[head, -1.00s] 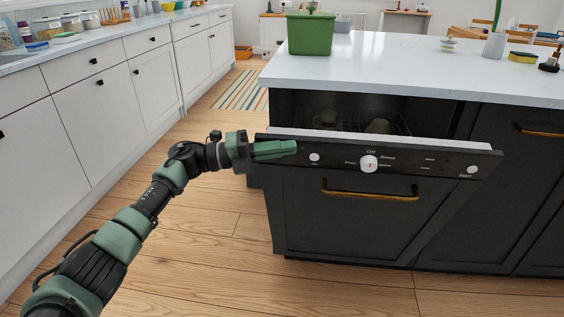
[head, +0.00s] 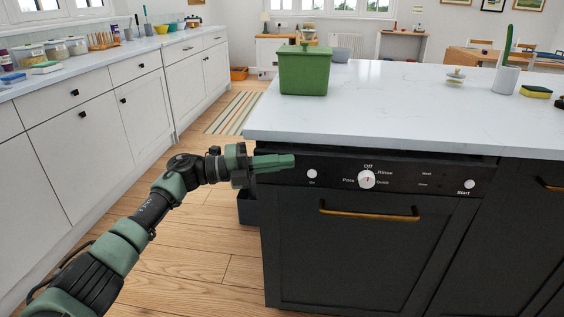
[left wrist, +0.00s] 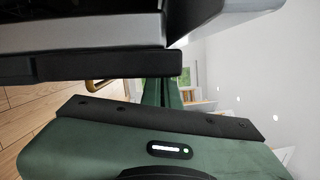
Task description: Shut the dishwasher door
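The dishwasher door (head: 350,250) is dark, with a brass handle (head: 368,214) and a control panel (head: 325,172) with a white dial. In the head view it stands upright, almost flush under the white countertop, and the inside is hidden. My left gripper (head: 275,162) is at the panel's upper left corner, its green fingers lying along the panel front. The fingers look close together with nothing between them. My right gripper is not in view.
The white countertop (head: 400,110) above holds a green bin (head: 305,72), a sponge (head: 535,91) and a cup. White cabinets (head: 90,130) line the left side. Wood floor (head: 190,235) is clear between them. A dark box (head: 247,208) stands on the floor beside the island.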

